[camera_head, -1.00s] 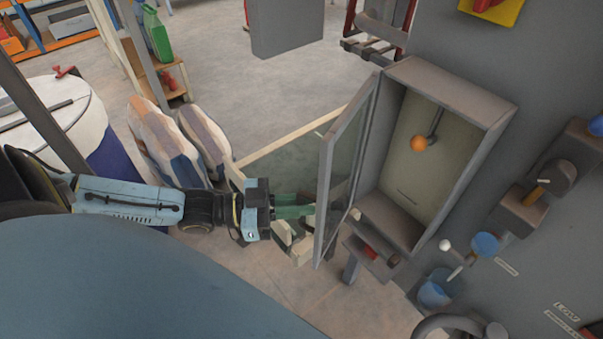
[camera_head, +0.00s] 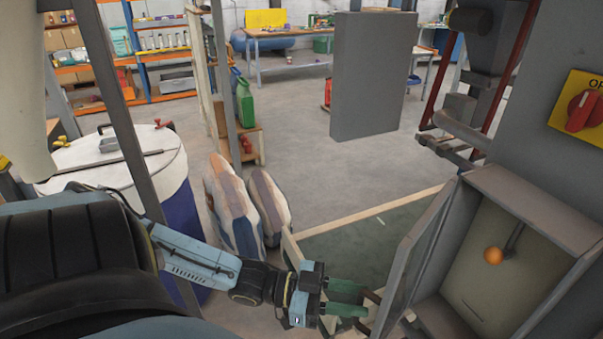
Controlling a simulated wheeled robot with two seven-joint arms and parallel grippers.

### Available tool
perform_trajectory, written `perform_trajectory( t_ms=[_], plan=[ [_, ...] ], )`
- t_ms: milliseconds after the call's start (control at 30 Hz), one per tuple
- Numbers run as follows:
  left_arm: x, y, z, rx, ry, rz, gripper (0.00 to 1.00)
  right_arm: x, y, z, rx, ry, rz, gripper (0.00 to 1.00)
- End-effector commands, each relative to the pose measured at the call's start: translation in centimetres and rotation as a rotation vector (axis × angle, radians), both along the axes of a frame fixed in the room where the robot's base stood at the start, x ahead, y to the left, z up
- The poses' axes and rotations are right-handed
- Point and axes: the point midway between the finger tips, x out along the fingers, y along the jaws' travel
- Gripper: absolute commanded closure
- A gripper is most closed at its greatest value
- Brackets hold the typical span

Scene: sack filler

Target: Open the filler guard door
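The filler guard door (camera_head: 416,262) is a grey-framed panel with a clear pane. It stands swung open at the left side of the grey filler box (camera_head: 520,215), whose inside shows an orange ball on a rod (camera_head: 493,255). My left gripper (camera_head: 362,298) has green fingers, parted with a gap between them. Its fingertips are beside the door's outer face, close to a dark handle (camera_head: 373,299). I cannot tell whether they touch the handle. The lower part of the door is cut off by the picture's bottom edge. My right gripper is not in view.
A white-topped drum (camera_head: 115,160) and striped sacks (camera_head: 232,205) stand left of the door. A grey hanging panel (camera_head: 375,75) is beyond it. A red switch on a yellow plate (camera_head: 583,108) is at the right. The floor (camera_head: 325,165) behind the sacks is mostly clear.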

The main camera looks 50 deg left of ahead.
Motion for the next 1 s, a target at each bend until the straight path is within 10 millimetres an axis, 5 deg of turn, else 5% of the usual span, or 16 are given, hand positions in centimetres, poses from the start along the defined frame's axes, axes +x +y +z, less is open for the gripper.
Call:
perform_trajectory(
  t_ms=[600, 1000],
  plan=[
    [-7.2, 8.3, 0.1, 0.004, 0.003, 0.0, 0.7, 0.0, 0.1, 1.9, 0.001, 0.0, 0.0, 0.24],
    [-8.3, 9.7, 0.1, 0.001, -0.001, 0.001, 0.7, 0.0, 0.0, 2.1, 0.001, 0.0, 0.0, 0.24]
  ],
)
